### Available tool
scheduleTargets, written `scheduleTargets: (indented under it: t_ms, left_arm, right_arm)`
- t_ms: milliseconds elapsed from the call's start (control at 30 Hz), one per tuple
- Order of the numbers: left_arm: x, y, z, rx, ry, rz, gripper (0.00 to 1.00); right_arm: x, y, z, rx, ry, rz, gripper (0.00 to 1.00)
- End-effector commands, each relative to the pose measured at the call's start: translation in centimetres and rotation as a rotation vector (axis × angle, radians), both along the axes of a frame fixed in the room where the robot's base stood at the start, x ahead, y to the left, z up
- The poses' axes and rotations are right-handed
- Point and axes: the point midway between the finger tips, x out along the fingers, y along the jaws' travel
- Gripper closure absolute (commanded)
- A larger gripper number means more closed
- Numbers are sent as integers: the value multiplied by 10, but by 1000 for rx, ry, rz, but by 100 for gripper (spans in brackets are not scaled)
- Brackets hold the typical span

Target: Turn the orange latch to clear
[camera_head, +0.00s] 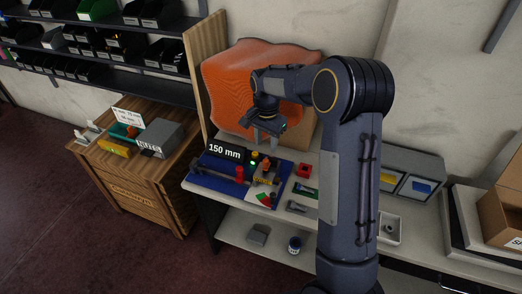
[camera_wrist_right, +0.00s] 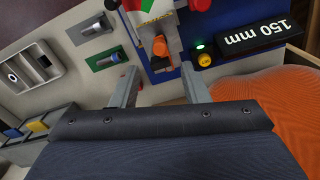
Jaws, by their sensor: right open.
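The orange latch (camera_wrist_right: 160,45) sits on a metal fixture at the top middle of the right wrist view. In the head view a small orange part (camera_head: 265,167) shows on the blue base (camera_head: 206,183), below my gripper. My right gripper (camera_wrist_right: 160,70) is open and empty. Its two fingers stand apart on either side of the latch in the wrist picture; I cannot tell the height between them. In the head view the right gripper (camera_head: 267,124) hangs above the back of the fixture. The red, green and white dial (camera_wrist_right: 158,10) lies beyond the latch. My left gripper is not in view.
A black "150 mm" display (camera_wrist_right: 262,40), a lit green lamp (camera_wrist_right: 201,46) and a yellow button (camera_wrist_right: 204,59) stand beside the latch. An orange sheet-like form (camera_head: 232,85) rises close behind my gripper.

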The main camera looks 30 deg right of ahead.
Motion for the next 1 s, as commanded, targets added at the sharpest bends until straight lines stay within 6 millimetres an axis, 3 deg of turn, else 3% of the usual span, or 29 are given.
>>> scheduleTargets:
  t_ms: [500, 867, 1000]
  left_arm:
    - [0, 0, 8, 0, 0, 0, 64]
    - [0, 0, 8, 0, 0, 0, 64]
    - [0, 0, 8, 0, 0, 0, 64]
  right_arm:
    - [0, 0, -69, -1, 5, -2, 59]
    - [0, 0, -78, -2, 1, -2, 59]
    - [0, 0, -78, -2, 1, -2, 73]
